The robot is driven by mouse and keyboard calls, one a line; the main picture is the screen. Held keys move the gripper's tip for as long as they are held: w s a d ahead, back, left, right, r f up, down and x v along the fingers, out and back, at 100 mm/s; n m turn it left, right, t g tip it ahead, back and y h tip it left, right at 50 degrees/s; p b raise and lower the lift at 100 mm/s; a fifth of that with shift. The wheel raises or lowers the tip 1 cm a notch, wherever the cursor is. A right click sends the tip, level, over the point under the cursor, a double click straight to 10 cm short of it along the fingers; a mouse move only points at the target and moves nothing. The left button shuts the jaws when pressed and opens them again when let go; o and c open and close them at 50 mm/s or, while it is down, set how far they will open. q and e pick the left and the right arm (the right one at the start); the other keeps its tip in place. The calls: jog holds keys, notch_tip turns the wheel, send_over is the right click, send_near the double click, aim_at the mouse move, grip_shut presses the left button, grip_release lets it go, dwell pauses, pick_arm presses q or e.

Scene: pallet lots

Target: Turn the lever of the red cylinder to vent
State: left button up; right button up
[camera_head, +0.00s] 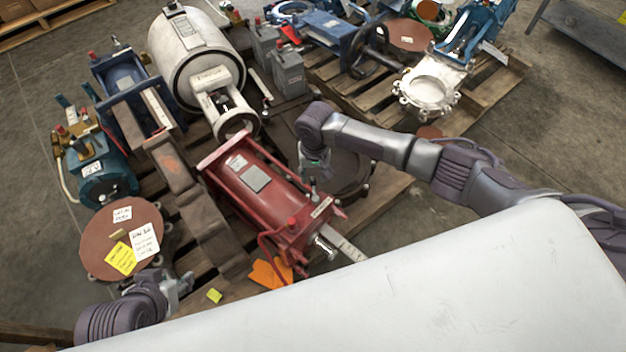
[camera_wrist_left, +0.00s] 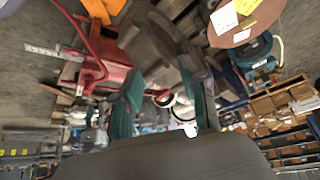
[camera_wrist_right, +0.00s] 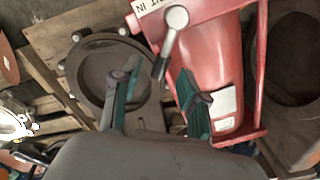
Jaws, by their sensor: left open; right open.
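The red cylinder (camera_head: 255,188) lies on the pallet in the middle of the head view. In the right wrist view, the red cylinder (camera_wrist_right: 220,70) carries a lever (camera_wrist_right: 170,42) with a pale metal hub and a dark grip, near a white label partly reading "IN". The dark grip's end lies around the gap between the fingertips of my open right gripper (camera_wrist_right: 157,80); contact cannot be told. The right gripper (camera_head: 316,168) is beside the cylinder's right side in the head view. My left gripper (camera_head: 182,284) is open and empty at the lower left, apart from the cylinder.
A white cylinder (camera_head: 190,65) and a blue unit (camera_head: 125,75) stand behind. An orange tag (camera_head: 268,272) lies by the cylinder's front end. A second pallet (camera_head: 500,85) stands right.

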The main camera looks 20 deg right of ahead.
pick_arm(q)
jog(key=shift+w+d+r+t, duration=0.25)
jog(key=shift+w+t, duration=0.1)
jog(key=shift+w, duration=0.2)
jog(key=shift+w+d+r+t, duration=0.1)
jog(key=shift+w+r+t, duration=0.15)
jog(key=shift+w, duration=0.3)
jog(key=shift+w+d+r+t, duration=0.2)
jog(key=shift+w+t, duration=0.2)
jog(key=shift+w, duration=0.15)
pick_arm(e)
jog(key=shift+f, duration=0.85)
grip_shut()
